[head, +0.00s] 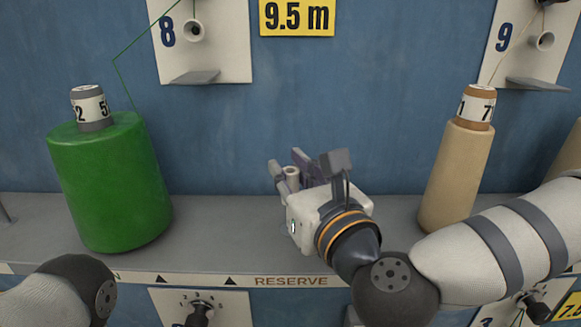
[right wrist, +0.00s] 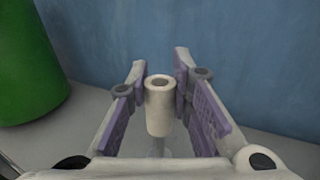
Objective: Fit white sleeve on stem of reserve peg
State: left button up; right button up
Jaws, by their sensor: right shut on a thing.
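A small white sleeve (right wrist: 159,110) with a round hole in its top stands upright between the fingers of my right gripper (right wrist: 160,95). In the head view the sleeve's top (head: 291,173) shows between the fingertips of the right gripper (head: 293,170), which is shut on it. A pale, blurred shape (right wrist: 159,145) lies just below the sleeve in the wrist view; I cannot tell whether it is the reserve peg's stem. In the head view my gripper hides the shelf behind the RESERVE label (head: 291,281). My left gripper is out of view; only part of its arm shows.
A large green spool (head: 110,185) stands left on the grey shelf (head: 225,225); it also shows in the wrist view (right wrist: 25,65). A tan spool (head: 453,175) stands right of the gripper. Thin threads run up to guide plates (head: 205,55) on the blue wall.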

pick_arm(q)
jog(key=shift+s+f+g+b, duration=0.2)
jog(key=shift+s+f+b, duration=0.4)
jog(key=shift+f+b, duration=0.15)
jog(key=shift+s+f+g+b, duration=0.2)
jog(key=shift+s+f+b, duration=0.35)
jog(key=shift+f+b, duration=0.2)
pick_arm(e)
jog(key=shift+f, duration=2.8)
jog(key=o, duration=1)
jog(key=shift+r, duration=0.1)
jog(key=shift+o, duration=0.2)
notch_tip(320, 180, up, 10)
